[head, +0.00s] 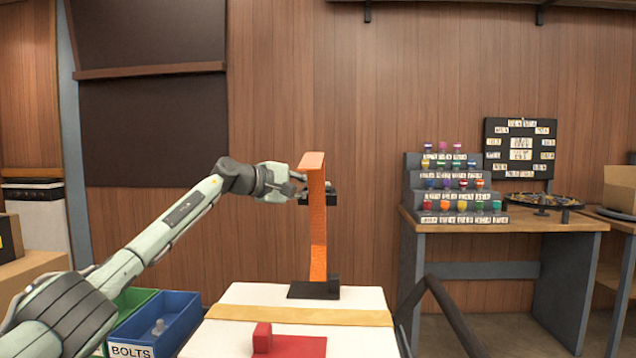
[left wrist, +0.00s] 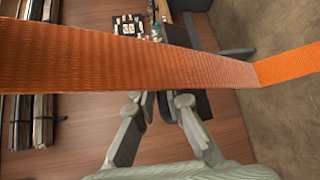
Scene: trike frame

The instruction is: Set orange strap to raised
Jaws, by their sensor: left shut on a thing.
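The orange strap (head: 318,240) stands upright from a black base (head: 315,289) on the white-topped table, and its top end bends over to the left. A black piece (head: 331,197) sits at its upper part. My left gripper (head: 301,186) reaches in from the left at the strap's upper part, just below the bend. It is shut on the strap; the exact contact is partly hidden. In the left wrist view the orange strap (left wrist: 130,60) crosses the picture in front of my left fingertips (left wrist: 160,100). My right gripper is not in view.
A red block (head: 262,338) on a red plate lies at the table's front, before a tan band (head: 300,315). A blue bin (head: 165,322) labelled BOLTS stands left. A dark bar (head: 450,310) crosses at lower right. A stepped rack (head: 455,190) stands on a bench further right.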

